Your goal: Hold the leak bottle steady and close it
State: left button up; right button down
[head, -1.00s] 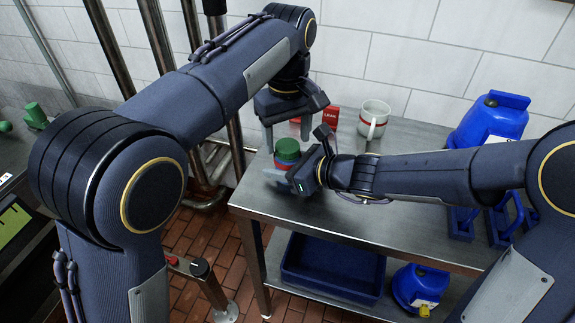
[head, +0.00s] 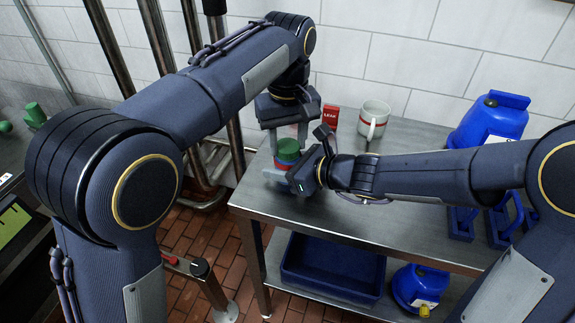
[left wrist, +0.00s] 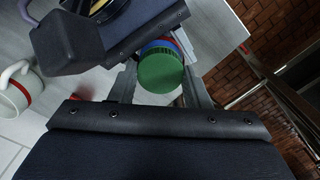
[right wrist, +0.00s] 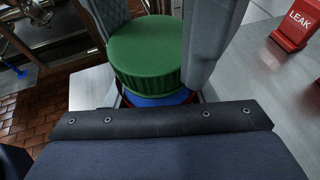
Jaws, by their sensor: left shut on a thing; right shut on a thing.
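The leak bottle (head: 287,158) stands near the left end of the steel table, with a blue band just under its green cap (head: 288,146). My right gripper (head: 298,177) is shut on the bottle's body from the right, its fingertips mostly hidden. My left gripper (head: 287,136) points down from above, shut with its fingers on either side of the cap. In the left wrist view the cap (left wrist: 160,70) sits between its grey fingers. In the right wrist view the cap (right wrist: 146,50) lies over a blue band (right wrist: 158,98). I cannot tell how tightly the cap sits.
A red LEAK sign (head: 330,118) and a white mug (head: 373,120) with a red band stand behind the bottle. A blue jug (head: 490,120) stands at the right. A blue bin (head: 330,268) and a blue container (head: 418,288) are on the lower shelf. The table front is clear.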

pick_arm(q)
jog(key=shift+m, duration=0.7)
jog(key=shift+c, duration=0.2)
jog(key=o, duration=1.1)
jog(key=shift+r, duration=2.25)
jog(key=shift+c, duration=0.4)
